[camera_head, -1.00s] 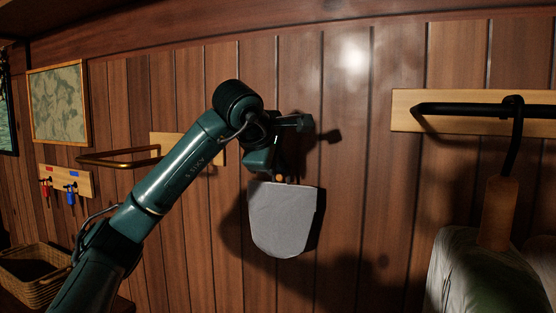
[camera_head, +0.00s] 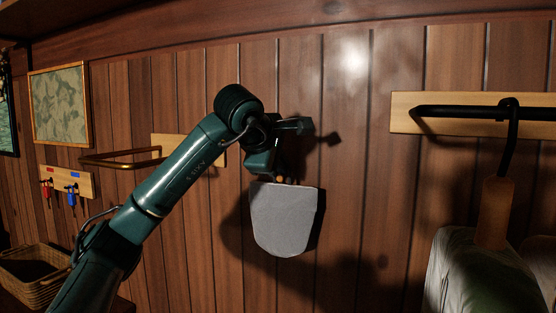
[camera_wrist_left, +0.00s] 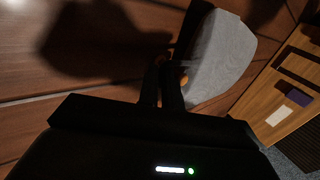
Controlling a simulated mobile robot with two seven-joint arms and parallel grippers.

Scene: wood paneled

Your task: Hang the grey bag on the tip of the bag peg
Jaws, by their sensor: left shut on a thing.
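The grey bag (camera_head: 283,220) hangs upright below my left gripper (camera_head: 283,176), in front of the wood-paneled wall. In the left wrist view the bag (camera_wrist_left: 222,55) lies just beyond the fingertips (camera_wrist_left: 168,78). The left gripper is shut on the top of the bag. A small orange piece (camera_wrist_left: 184,80) shows at the fingertips; I cannot tell what it belongs to. A brass bar (camera_head: 115,160) stands out from a wooden board (camera_head: 171,142) to the left, partly behind my left arm. I cannot tell whether it is the bag peg. My right gripper is not in view.
At right, a black rail (camera_head: 455,112) on a pale board (camera_head: 403,110) holds a hanger with a pale garment (camera_head: 480,275). At left are a key board (camera_head: 57,180), a framed picture (camera_head: 58,103) and a wicker basket (camera_head: 35,271). The wall between bag and rail is clear.

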